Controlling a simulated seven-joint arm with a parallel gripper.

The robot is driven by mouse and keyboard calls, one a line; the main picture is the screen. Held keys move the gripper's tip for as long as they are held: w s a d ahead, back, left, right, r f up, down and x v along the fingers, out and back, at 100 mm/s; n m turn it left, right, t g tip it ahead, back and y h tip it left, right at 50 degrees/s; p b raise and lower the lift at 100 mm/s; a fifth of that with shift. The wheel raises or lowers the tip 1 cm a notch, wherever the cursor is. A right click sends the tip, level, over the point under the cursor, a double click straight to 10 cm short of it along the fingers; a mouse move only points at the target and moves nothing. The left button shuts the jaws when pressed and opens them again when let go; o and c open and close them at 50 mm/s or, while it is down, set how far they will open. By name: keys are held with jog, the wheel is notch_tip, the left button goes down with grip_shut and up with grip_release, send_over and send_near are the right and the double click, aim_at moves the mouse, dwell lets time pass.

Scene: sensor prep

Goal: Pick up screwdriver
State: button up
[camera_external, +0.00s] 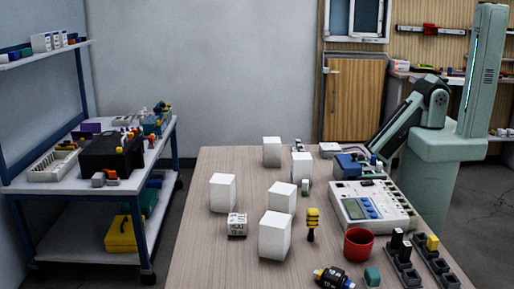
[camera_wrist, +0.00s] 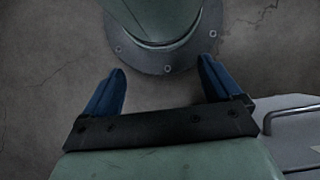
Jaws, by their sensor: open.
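A small yellow-and-black tool that looks like the screwdriver (camera_external: 312,222) is on the wooden table in the external view, between the white cubes and the grey device. It has a yellow top and a dark lower part. My gripper (camera_wrist: 160,66) shows in the wrist view with two blue fingers wide apart and nothing between them. Below it are the concrete floor and my round base. The gripper cannot be made out in the external view, where my arm is folded at the right, far from the tool. The screwdriver is not in the wrist view.
Several white cubes (camera_external: 275,236) stand left of the tool. A red cup (camera_external: 357,244), a grey device with a display (camera_external: 372,204) and dark holders (camera_external: 405,266) are to its right. A black-and-yellow item (camera_external: 333,278) lies at the front. The table's left front (camera_external: 205,265) is bare.

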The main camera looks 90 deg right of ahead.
jog(key=shift+c, duration=0.3)
jog(key=c, duration=0.6)
